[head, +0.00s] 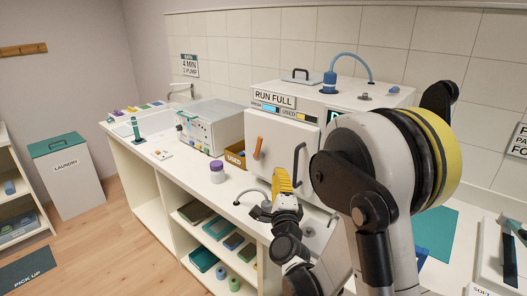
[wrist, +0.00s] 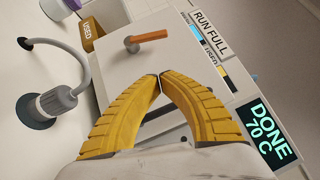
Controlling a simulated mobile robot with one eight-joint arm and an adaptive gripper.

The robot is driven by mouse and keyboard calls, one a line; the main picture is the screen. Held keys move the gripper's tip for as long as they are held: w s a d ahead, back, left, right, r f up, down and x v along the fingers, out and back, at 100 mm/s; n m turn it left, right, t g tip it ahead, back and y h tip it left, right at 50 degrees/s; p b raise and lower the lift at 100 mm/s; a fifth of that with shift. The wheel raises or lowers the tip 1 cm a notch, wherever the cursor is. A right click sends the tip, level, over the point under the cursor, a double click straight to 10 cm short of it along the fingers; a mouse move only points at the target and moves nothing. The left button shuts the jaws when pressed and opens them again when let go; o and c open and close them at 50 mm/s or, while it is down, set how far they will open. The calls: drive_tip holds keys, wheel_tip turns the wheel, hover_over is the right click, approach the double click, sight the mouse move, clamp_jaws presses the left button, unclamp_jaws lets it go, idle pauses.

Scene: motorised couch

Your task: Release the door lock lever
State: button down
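The orange door lock lever (head: 258,148) is on the left part of the white machine's door (head: 281,139). In the wrist view the lever (wrist: 150,37) lies beyond my fingertips, sideways in the picture, with a grey pivot at its left end. My gripper (head: 281,170) is in front of the door, to the right of and below the lever in the head view. In the wrist view its yellow fingers (wrist: 160,77) meet at the tips with nothing seen between them. The fingers partly hide the dark door handle (head: 299,164). I see no contact with the lever.
The machine's display (wrist: 269,133) reads DONE 70 C. A USED bin (head: 236,158) stands left of the machine. A purple-lidded jar (head: 217,172) and a grey curved spout (wrist: 80,65) are on the counter near my gripper. Shelves (head: 209,232) lie below.

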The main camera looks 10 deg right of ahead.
drive_tip(key=b, duration=0.1)
approach(266, 142)
drive_tip(key=w+d, duration=0.2)
drive_tip(key=d, duration=0.1)
drive_tip(key=shift+f, duration=0.25)
drive_tip(key=w, duration=0.1)
drive_tip(key=w+a+b, duration=0.1)
drive_tip(key=w+r, duration=0.1)
drive_tip(key=shift+a, duration=0.35)
drive_tip(key=shift+w+a+r, duration=0.2)
drive_tip(key=shift+w+a, duration=0.05)
drive_tip(key=shift+w, duration=0.15)
